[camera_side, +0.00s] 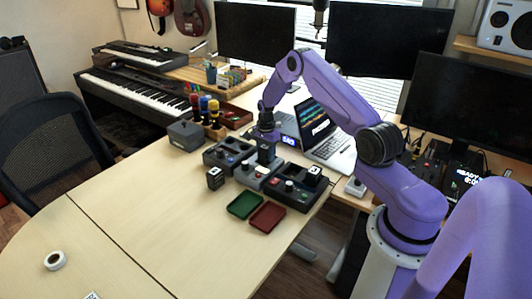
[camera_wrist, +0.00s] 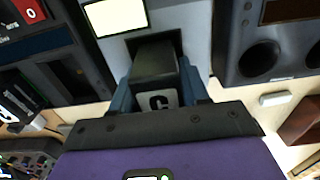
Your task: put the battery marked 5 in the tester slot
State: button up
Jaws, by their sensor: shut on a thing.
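My gripper (camera_side: 267,143) is shut on a black battery (camera_wrist: 156,66), one blue finger on each side of it in the wrist view. The battery has a white label with a dark character, partly cut off by my gripper, so I cannot read it surely. The battery stands over a dark slot in the light grey tester (camera_wrist: 197,30), which has a lit screen. The tester also shows in the side view (camera_side: 250,176), below my gripper. I cannot tell how deep the battery sits in the slot.
Dark units stand left (camera_side: 222,156) and right (camera_side: 290,189) of the tester. A black block with a white label (camera_side: 215,179) stands on the table; another (camera_side: 314,174) is on the right unit. Green (camera_side: 243,205) and red (camera_side: 267,215) trays lie in front. The table's left is mostly clear.

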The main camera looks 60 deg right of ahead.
jog(key=shift+s+f, duration=0.1)
jog(key=shift+f, duration=0.4)
jog(key=shift+r, duration=0.5)
jog(key=shift+r, duration=0.35)
dwell(0.6)
jog(key=shift+f, duration=0.8)
dwell(0.3)
jog(key=o, duration=1)
jog(key=shift+a, duration=0.1)
jog(key=shift+r, duration=0.1)
jog(key=shift+r, duration=5.45)
